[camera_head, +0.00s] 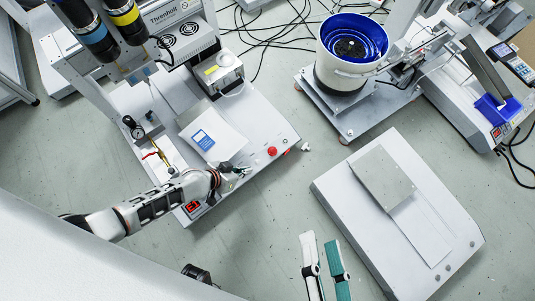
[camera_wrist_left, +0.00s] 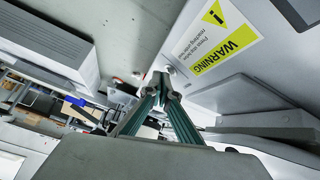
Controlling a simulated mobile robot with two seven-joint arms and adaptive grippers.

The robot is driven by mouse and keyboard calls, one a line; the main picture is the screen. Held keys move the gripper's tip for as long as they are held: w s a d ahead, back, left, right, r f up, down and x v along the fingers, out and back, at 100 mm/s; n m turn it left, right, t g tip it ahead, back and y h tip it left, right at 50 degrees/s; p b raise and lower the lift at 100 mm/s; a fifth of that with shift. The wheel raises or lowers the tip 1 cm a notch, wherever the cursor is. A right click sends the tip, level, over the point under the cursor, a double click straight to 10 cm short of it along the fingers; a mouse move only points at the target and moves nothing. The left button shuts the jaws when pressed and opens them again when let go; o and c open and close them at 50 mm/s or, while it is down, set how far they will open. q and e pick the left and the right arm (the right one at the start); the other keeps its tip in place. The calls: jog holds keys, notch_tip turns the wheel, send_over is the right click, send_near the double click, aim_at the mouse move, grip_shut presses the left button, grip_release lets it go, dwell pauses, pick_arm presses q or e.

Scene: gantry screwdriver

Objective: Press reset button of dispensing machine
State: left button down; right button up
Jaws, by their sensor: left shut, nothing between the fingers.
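The dispensing machine (camera_head: 265,125) stands at the upper left in the head view, on a light grey base. A red button (camera_head: 272,151) sits on its front strip. My left gripper (camera_head: 243,171) is over the front strip, left of the red button, with its fingers shut and empty.
A blue bowl feeder (camera_head: 353,45) stands at the top centre. A grey flat-topped unit (camera_head: 335,190) lies at the right. A red display (camera_head: 193,207) is on the machine's front left. Cables lie on the floor behind. Floor between the units is clear.

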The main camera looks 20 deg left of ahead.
pick_arm(q)
jog(key=shift+f, duration=0.2)
dwell(0.4)
jog(key=shift+d+r+p, duration=0.1)
jog(key=shift+r+p, duration=0.4)
jog(key=shift+r, duration=0.2)
jog(key=shift+s, duration=0.1)
